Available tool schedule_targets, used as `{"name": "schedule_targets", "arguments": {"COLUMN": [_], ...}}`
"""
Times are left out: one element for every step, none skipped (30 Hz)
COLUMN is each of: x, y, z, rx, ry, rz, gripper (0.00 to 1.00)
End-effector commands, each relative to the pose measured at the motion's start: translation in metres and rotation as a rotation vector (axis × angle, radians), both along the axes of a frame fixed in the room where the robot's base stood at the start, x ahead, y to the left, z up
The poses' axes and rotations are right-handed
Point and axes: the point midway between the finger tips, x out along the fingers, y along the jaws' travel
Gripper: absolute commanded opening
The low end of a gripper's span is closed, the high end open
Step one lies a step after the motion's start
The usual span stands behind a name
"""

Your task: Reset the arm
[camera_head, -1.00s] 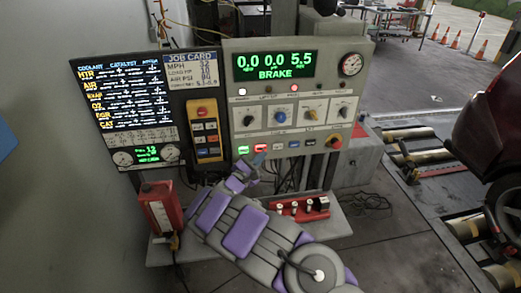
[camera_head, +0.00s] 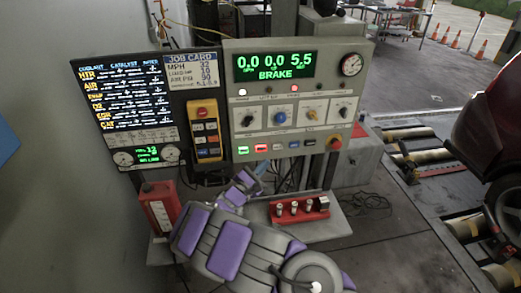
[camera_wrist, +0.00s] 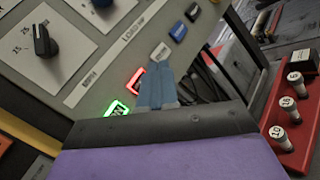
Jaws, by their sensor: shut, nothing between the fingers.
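My arm, grey with purple panels, reaches up from the bottom of the head view. My gripper (camera_head: 260,169) is just below the front control panel (camera_head: 350,90), apart from its row of buttons. In the wrist view its blue fingers (camera_wrist: 156,86) are closed together with nothing between them. They point toward the button row and overlap the lit red button (camera_wrist: 135,80) in the picture. The lit green button (camera_wrist: 116,110) is to the left of the fingers, and a white button (camera_wrist: 160,52) is beyond them.
A red tray (camera_head: 299,210) with several small weights stands on the shelf right of my arm. A red container (camera_head: 160,207) stands left of it. The yellow pendant (camera_head: 206,130) hangs beside the panel. Cables hang below the panel. Rollers and a red car (camera_head: 495,135) are at right.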

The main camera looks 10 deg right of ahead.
Motion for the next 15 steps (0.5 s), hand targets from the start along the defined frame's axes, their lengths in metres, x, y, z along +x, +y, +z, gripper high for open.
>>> {"name": "schedule_targets", "arguments": {"x": [0.0, 0.0, 0.0, 0.0, 0.0, 0.0, 0.0, 0.0, 0.0, 0.0, 0.0, -0.001, -0.002, -0.004, -0.007], "y": [0.0, 0.0, 0.0, 0.0, 0.0, 0.0, 0.0, 0.0, 0.0, 0.0, -0.001, -0.003, -0.007, -0.012, -0.021], "z": [0.0, 0.0, 0.0, 0.0, 0.0, 0.0, 0.0, 0.0, 0.0, 0.0, 0.001, 0.003, 0.006, 0.011, 0.019], "rx": [0.0, 0.0, 0.0, 0.0, 0.0, 0.0, 0.0, 0.0, 0.0, 0.0, -0.001, 0.001, 0.002, 0.006, 0.012], "ry": [0.0, 0.0, 0.0, 0.0, 0.0, 0.0, 0.0, 0.0, 0.0, 0.0, -0.001, -0.004, -0.008, -0.014, -0.024], "rz": [0.0, 0.0, 0.0, 0.0, 0.0, 0.0, 0.0, 0.0, 0.0, 0.0, -0.002, -0.009, -0.018, -0.033, -0.061], "gripper": [0.0, 0.0, 0.0, 0.0, 0.0, 0.0, 0.0, 0.0, 0.0, 0.0, 0.0, 0.0, 0.0, 0.0, 0.0]}}
